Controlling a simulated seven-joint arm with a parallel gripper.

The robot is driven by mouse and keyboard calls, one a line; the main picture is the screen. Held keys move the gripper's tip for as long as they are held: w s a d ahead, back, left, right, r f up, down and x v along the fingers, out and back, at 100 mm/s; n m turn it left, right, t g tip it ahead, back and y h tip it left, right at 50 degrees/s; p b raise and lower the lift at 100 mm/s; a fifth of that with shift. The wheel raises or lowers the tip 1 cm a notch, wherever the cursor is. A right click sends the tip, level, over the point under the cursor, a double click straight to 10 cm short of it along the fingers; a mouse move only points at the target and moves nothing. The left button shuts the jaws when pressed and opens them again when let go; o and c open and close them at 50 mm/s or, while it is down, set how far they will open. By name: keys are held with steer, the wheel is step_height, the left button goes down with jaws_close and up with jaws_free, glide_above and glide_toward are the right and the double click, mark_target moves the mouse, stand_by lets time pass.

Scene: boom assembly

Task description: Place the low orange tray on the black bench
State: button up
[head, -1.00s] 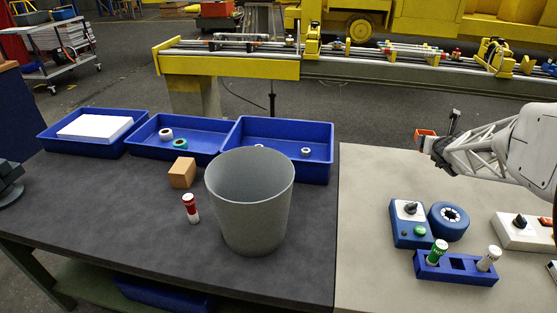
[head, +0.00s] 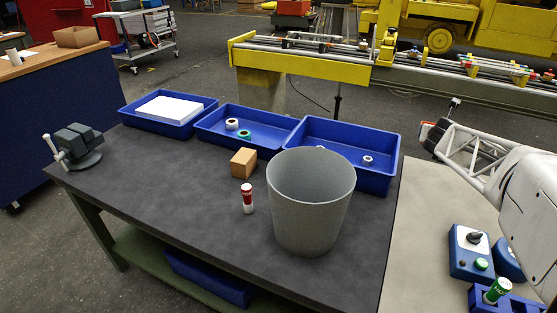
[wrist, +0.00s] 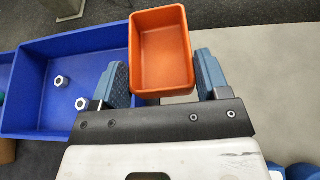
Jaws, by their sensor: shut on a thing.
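The low orange tray (wrist: 162,50) is held between the two blue fingers of my gripper (wrist: 163,76) in the wrist view. Its open side faces the camera and it looks empty. In the head view only a small orange part of the tray (head: 425,130) shows beside my gripper (head: 437,134), mostly hidden by the arm. They are over the far part of the pale bench, right of the right blue bin. The black bench (head: 180,190) fills the middle of the head view.
Blue bins (head: 395,165) line the black bench's back edge. A grey bucket (head: 310,205), a cardboard box (head: 243,163), a red-and-white cylinder (head: 247,198) and a vise (head: 75,145) stand on it. Its left and front-middle top is clear. The pale bench (head: 425,215) adjoins it at right.

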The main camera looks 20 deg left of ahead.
steer(key=s+a+n+y, duration=0.1)
steer(key=s+a, duration=0.5)
steer(key=a, duration=1)
steer(key=s+a+f+n+y, duration=0.15)
steer(key=s+a, duration=0.35)
steer(key=a, duration=1)
steer(key=s+a+n+y, duration=0.1)
steer(key=s+a, duration=0.5)
steer(key=a, duration=1)
steer(key=s+a+f+m+h, duration=0.1)
steer(key=s+a+f, duration=0.3)
steer(key=s, duration=0.3)
steer(key=s+a+f+m+h, duration=0.1)
steer(key=s+a+f+h, duration=0.1)
steer(key=s+a+f, duration=0.3)
steer(key=s+a+f+m+h, duration=0.1)
steer(key=s+a+f, duration=0.3)
steer(key=s, duration=0.6)
steer(key=shift+s+a+f+m+h, duration=0.15)
steer(key=shift+s+f+m+h, duration=0.15)
steer(key=shift+f+m, duration=0.3)
steer(key=shift+w+a, duration=0.1)
steer(key=shift+a, duration=0.05)
